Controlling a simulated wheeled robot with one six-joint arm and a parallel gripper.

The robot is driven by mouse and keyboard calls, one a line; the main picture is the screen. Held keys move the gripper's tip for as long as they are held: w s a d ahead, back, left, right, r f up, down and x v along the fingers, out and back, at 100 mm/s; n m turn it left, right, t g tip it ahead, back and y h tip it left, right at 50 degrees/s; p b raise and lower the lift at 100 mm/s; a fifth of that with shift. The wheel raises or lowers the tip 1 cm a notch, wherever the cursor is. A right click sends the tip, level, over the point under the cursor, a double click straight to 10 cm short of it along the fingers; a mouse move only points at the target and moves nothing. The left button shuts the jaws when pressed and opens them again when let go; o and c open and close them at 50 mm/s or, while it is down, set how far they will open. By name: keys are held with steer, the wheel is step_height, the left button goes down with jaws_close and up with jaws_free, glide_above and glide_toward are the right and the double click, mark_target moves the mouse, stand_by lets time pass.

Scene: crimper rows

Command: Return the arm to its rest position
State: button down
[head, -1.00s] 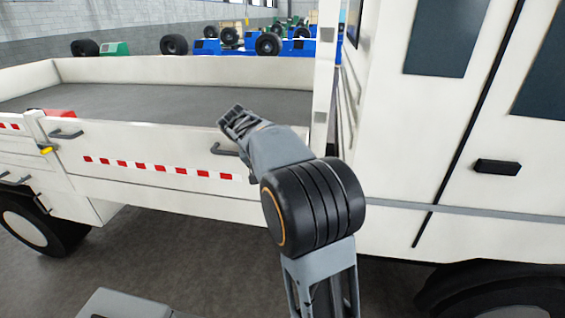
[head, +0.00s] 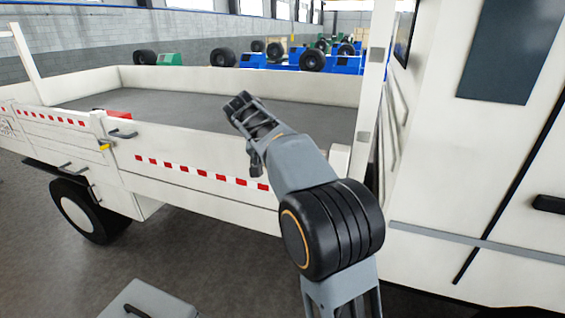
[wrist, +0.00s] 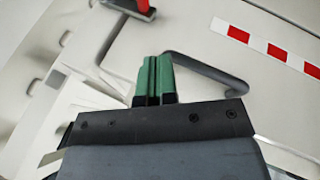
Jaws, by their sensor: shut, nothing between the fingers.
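My gripper (wrist: 154,80) is shut and empty in the wrist view, its two green fingers side by side. Behind the fingers is the white side panel of a truck with a grey handle (wrist: 207,68) and a red-and-white strip (wrist: 273,48). In the head view my arm (head: 300,165) is bent up in front of the truck bed. The wrist end (head: 245,108) shows against the bed's side; the fingertips are hard to make out there.
The white truck's side panel (head: 225,205) stands close in front, with its cab (head: 440,170) at the right. A grey box (head: 150,300) is at the bottom. Blue machines with black wheels (head: 312,60) stand behind. Grey floor is open at the lower left.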

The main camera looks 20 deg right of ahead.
stand_by(0.3)
step_height(320, 180, down, 7)
steer(key=s+a+n+y, duration=0.2)
steer(key=a+n, duration=0.1)
steer(key=n, duration=0.1)
steer(key=s+a+f+t+y, duration=0.2)
steer(key=s, duration=0.8)
steer(key=s+a+f+n+t+y, duration=0.1)
steer(key=s+a+f+t+y, duration=0.1)
steer(key=s, duration=0.8)
steer(key=shift+s+a+f, duration=0.35)
steer(key=shift+a+f, duration=0.1)
steer(key=shift+f, duration=0.2)
